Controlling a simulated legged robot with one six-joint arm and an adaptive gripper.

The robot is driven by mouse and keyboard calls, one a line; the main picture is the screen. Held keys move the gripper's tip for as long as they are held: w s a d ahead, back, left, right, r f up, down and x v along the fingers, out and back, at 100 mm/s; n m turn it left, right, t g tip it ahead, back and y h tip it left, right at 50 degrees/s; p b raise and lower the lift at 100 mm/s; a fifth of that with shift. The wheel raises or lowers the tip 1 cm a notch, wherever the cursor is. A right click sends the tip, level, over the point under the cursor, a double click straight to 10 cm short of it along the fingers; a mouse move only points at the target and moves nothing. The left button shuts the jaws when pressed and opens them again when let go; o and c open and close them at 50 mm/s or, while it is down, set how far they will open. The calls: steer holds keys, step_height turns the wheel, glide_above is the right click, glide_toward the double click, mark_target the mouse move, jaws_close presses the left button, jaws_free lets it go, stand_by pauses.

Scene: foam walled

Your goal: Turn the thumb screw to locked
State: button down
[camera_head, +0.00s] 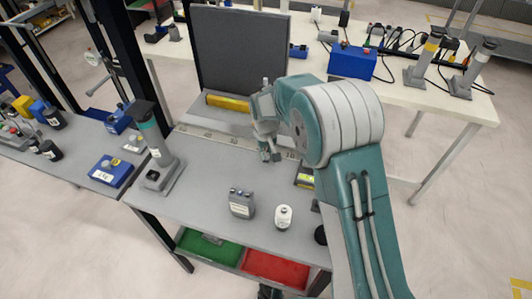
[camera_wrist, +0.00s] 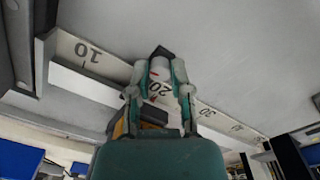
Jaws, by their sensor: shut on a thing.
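A pale rail with a printed number scale (camera_wrist: 92,55) runs across the wrist view; it also shows along the bench in the head view (camera_head: 205,133). My gripper (camera_wrist: 160,72) is at the rail, close to the 20 mark. Its two fingers are shut on a small piece with a dark end (camera_wrist: 161,53), which I take to be the thumb screw. The fingers cover most of it, so its locked or unlocked position cannot be read. In the head view my gripper (camera_head: 270,155) points down at the bench, and the screw cannot be made out there.
A grey upright panel (camera_head: 240,50) stands behind, with a yellow bar (camera_head: 228,103) at its foot. A yellow-and-black block (camera_head: 305,177) lies right of my gripper. A grey device (camera_head: 241,204) and a white bottle (camera_head: 283,217) stand in front. The bench's middle left is clear.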

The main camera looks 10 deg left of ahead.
mark_target(266, 154)
steer(key=m, duration=0.4)
steer(key=shift+f, duration=0.1)
steer(key=shift+w+m, duration=0.1)
steer(key=shift+m, duration=2.1)
steer(key=c, duration=0.5)
jaws_free()
steer(key=shift+c, duration=0.2)
step_height(266, 154, up, 12)
steer(key=shift+a, duration=0.2)
